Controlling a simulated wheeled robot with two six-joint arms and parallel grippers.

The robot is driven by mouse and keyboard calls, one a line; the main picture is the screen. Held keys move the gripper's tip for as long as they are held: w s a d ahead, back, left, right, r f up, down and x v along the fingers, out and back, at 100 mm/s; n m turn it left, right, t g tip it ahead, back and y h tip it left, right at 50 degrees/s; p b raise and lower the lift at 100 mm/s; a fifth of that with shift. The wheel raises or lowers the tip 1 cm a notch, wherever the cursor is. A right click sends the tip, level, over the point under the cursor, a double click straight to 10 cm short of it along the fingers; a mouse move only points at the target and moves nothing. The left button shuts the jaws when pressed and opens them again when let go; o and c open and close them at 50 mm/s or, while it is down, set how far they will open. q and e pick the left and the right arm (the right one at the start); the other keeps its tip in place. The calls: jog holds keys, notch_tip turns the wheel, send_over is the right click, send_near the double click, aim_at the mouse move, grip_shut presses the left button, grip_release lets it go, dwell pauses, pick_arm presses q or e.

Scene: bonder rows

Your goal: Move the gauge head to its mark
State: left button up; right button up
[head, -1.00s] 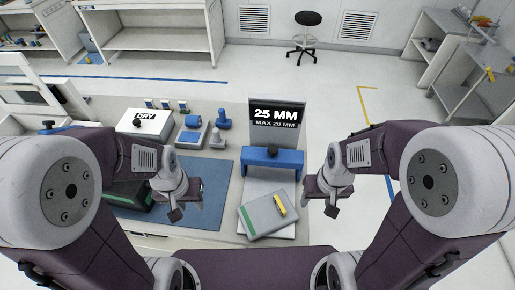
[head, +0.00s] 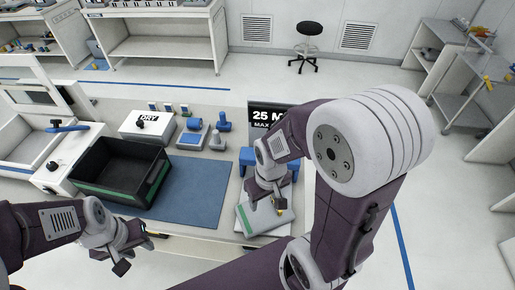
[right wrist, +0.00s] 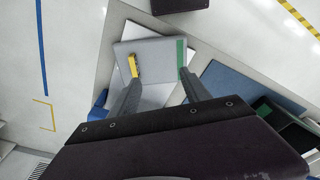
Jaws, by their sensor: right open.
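A blue bridge-shaped block (head: 246,160), which seems to be the gauge head, stands on a pale base plate in front of the "25 MM / MAX 20 MM" sign (head: 262,116). My right arm hides its middle. A grey flat case (head: 262,220) with a green edge lies in front of it, with a small yellow piece on top. My right gripper (head: 270,199) is over the case. In the right wrist view it (right wrist: 158,78) is open, with the yellow piece (right wrist: 133,65) near one fingertip. My left gripper (head: 130,257) is low at the left; its jaws are unclear.
A black bin (head: 95,178) with a green stripe stands left of a blue mat (head: 200,190). A white "DRY" box (head: 147,127) and small blue parts (head: 194,124) sit behind the mat. A stool (head: 308,45) stands on the open floor beyond.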

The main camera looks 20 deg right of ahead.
jog(key=w+d+r+n+g+b, duration=0.15)
jog(key=w+r+n, duration=0.3)
jog(key=n, duration=0.75)
jog(key=w+d+r+n+b, duration=0.2)
jog(key=w+r+n, duration=0.3)
jog(key=n, duration=0.6)
jog(key=w+d+f+n+b, duration=0.1)
jog(key=w+d, duration=0.1)
jog(key=w, duration=0.1)
jog(key=w+d+f+b, duration=0.1)
jog(key=w+d+b, duration=0.1)
jog(key=w+d, duration=0.1)
jog(key=w+d+f+n+b, duration=0.1)
jog(key=w+d, duration=0.2)
jog(key=shift+f+n+b, duration=0.3)
jog(key=shift+f, duration=0.1)
notch_tip(320, 180, down, 8)
jog(key=shift+a+f+b, duration=0.1)
jog(key=shift+b, duration=0.45)
